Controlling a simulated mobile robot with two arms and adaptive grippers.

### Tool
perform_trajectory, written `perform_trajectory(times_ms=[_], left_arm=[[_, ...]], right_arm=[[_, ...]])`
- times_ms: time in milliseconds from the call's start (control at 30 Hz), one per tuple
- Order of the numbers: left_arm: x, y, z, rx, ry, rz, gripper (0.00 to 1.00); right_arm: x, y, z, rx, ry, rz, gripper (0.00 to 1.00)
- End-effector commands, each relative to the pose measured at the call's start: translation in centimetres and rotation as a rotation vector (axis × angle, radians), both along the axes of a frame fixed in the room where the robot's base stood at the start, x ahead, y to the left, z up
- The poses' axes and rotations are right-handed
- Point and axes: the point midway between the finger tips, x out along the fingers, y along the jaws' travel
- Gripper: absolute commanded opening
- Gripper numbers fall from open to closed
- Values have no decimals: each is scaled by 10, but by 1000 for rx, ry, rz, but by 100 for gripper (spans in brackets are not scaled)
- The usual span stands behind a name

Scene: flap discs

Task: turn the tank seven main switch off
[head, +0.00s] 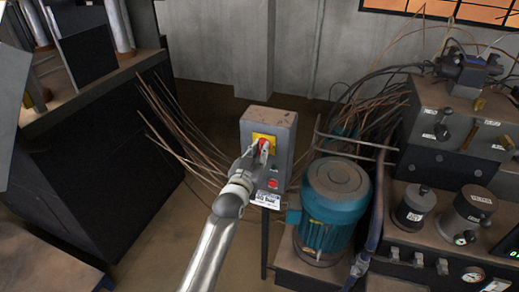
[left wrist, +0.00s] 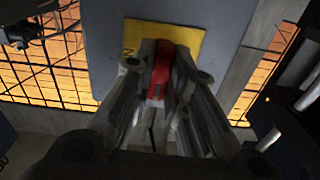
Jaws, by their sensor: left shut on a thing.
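The main switch is a red handle (head: 263,147) on a yellow plate (head: 257,138), fixed to a grey switch box (head: 283,150) on a post. My left gripper (head: 258,149) reaches the box from the front and is shut on the red handle. In the left wrist view the red handle (left wrist: 161,72) stands between the two fingers of my left gripper (left wrist: 161,80), with the yellow plate (left wrist: 197,36) behind it. The fingers hide parts of the handle and plate. The label on the box is too small to read. My right gripper is not seen.
A blue-green motor (head: 335,205) stands just right of the box. Control boxes (head: 450,225) with knobs and gauges fill the right side. A large dark cabinet (head: 105,160) stands at the left. Thin rods or cables (head: 185,135) spread behind the box.

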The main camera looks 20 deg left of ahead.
Motion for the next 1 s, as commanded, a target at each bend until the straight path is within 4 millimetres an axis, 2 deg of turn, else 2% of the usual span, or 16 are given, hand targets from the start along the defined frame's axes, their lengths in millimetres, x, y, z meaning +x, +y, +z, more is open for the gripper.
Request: perform_trajectory(times_ms=[300, 700, 733, 800, 900, 1000], left_arm=[[0, 0, -2, -74, 7, 0, 0], [0, 0, -2, -81, 7, 0, 0], [0, 0, -2, -81, 7, 0, 16], [0, 0, -2, -81, 7, 0, 24], [0, 0, -1, -80, 6, 0, 36], [0, 0, -1, -79, 5, 0, 36]], right_arm=[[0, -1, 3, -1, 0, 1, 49], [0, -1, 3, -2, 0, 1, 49], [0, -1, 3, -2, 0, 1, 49], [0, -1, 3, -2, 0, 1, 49], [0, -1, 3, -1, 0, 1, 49], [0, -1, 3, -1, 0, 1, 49]])
